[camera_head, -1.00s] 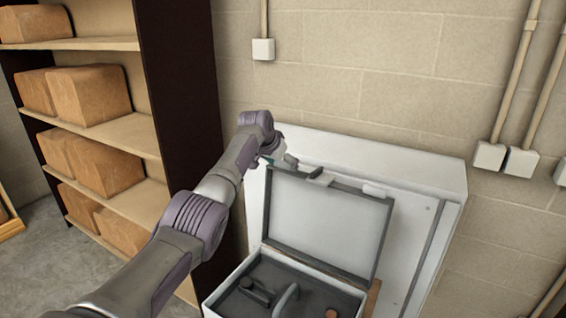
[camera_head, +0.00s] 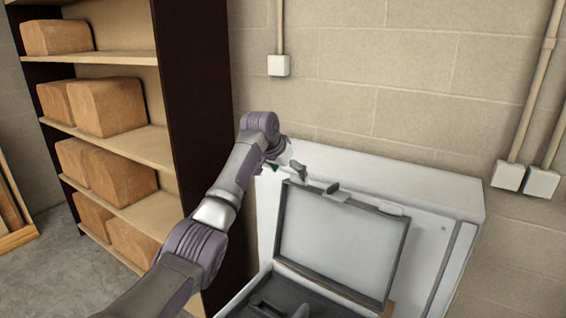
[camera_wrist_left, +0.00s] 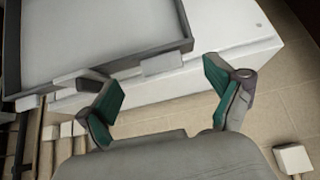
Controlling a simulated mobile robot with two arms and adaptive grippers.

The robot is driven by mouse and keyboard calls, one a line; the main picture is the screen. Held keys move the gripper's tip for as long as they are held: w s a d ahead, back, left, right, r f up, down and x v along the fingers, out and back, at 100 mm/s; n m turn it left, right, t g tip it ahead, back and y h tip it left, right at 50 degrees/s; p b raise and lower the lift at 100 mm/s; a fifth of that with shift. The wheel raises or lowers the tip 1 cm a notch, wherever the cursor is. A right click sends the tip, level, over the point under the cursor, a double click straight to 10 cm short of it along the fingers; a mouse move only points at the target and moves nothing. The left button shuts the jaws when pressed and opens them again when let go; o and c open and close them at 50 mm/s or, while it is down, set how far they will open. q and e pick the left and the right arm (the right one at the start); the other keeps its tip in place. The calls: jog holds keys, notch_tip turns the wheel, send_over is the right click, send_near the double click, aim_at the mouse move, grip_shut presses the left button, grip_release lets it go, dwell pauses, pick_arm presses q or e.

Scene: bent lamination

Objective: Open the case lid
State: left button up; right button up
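The case lid (camera_head: 340,245) stands raised, roughly upright, above the open case base (camera_head: 285,295), whose dark interior shows at the bottom of the head view. The lid's edge and a light latch also show in the left wrist view (camera_wrist_left: 100,32). My left gripper (camera_head: 290,165) is behind the lid's upper left corner. In the left wrist view its two green-padded fingers (camera_wrist_left: 165,95) are spread apart with nothing between them. The lid's edge lies just beyond the fingertips; whether a finger touches it I cannot tell. My right gripper is not in view.
A white cabinet or panel (camera_head: 440,205) stands behind the case against the block wall. A shelf with several brown blocks (camera_head: 105,105) stands at the left. Pipes with white boxes (camera_head: 507,175) run down the wall at the right.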

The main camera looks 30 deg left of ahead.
pick_arm(q)
jog(key=v, duration=0.5)
jog(key=shift+s+d+r, duration=0.1)
jog(key=shift+s+r, duration=0.2)
